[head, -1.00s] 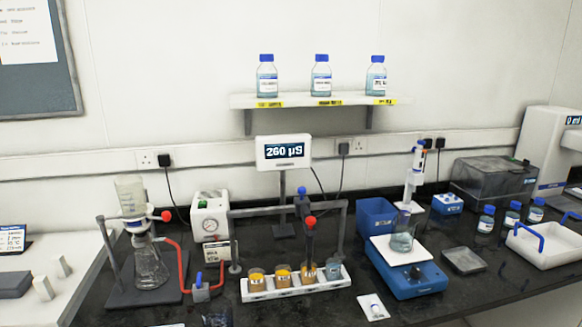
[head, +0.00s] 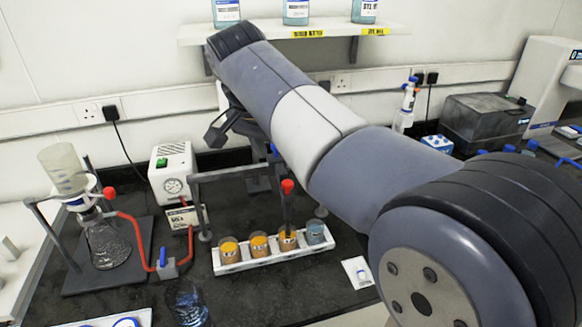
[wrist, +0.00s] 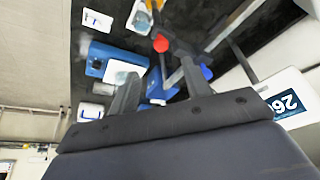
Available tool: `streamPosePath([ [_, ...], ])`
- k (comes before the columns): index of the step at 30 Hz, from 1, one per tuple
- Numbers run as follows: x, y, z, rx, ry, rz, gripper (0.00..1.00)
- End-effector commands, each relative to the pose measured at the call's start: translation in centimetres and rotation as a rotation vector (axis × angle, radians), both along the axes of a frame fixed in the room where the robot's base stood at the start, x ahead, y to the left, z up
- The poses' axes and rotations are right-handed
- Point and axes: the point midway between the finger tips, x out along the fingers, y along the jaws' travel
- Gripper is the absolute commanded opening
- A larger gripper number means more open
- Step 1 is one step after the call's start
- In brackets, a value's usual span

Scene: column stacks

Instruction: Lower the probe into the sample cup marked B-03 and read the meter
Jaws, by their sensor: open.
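A white rack (head: 290,254) holds a row of cups, three with orange contents and a blue-grey one (head: 315,232) at the right end. Their labels are too small to read. The probe (head: 288,205), with a red knob, hangs from a grey frame (head: 225,173) at the third cup (head: 287,241); I cannot tell whether its tip is inside. My gripper (head: 228,128) is open and empty, raised above and left of the probe. The red knob also shows in the wrist view (wrist: 161,43), beyond the fingers.
A flask stand (head: 100,245) with a red hose is at the left, beside a white gauge box (head: 172,173). A shelf (head: 400,29) with bottles is above my arm. My arm covers much of the right bench.

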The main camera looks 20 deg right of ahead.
Motion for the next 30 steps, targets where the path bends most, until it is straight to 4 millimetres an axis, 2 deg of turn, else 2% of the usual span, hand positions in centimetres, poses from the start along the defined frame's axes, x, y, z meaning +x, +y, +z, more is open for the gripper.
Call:
streamPosePath([
  [5, 0.5, -0.2, -0.6, -0.001, -0.003, -0.018, 0.47],
  [15, 2.1, -1.9, -6.4, -0.001, -0.001, -0.016, 0.47],
  [21, 2.9, -2.6, -8.8, 0.0, -0.004, -0.014, 0.47],
  [30, 3.1, -2.9, -9.7, 0.0, -0.006, -0.013, 0.47],
])
